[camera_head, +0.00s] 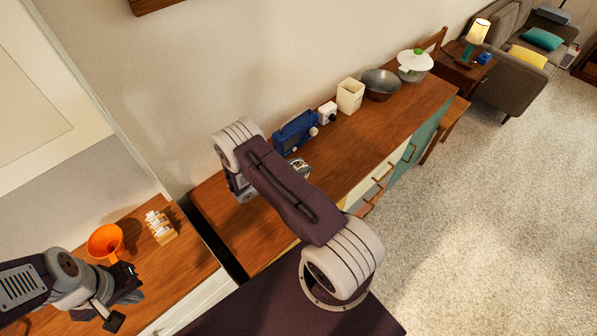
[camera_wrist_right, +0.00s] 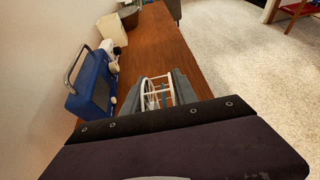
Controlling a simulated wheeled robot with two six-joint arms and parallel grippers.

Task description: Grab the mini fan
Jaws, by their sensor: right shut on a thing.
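The mini fan shows in the right wrist view as a white round cage (camera_wrist_right: 157,94) with teal parts inside. My right gripper (camera_wrist_right: 158,86) has its grey fingers on both sides of the cage and is shut on it, above or at the wooden counter top. In the head view a small part of the white fan (camera_head: 299,167) shows beside my right arm. The arm hides the rest of it and most of the right gripper. My left gripper (camera_head: 122,299) is at the lower left, with its fingers apart and nothing between them.
A blue radio (camera_head: 294,132), a small white device (camera_head: 327,113), a cream container (camera_head: 350,96), a metal bowl (camera_head: 381,84) and a white-lidded pot (camera_head: 414,65) line the wall. An orange funnel (camera_head: 104,241) and a rack of small jars (camera_head: 160,227) stand near my left gripper. The counter front is clear.

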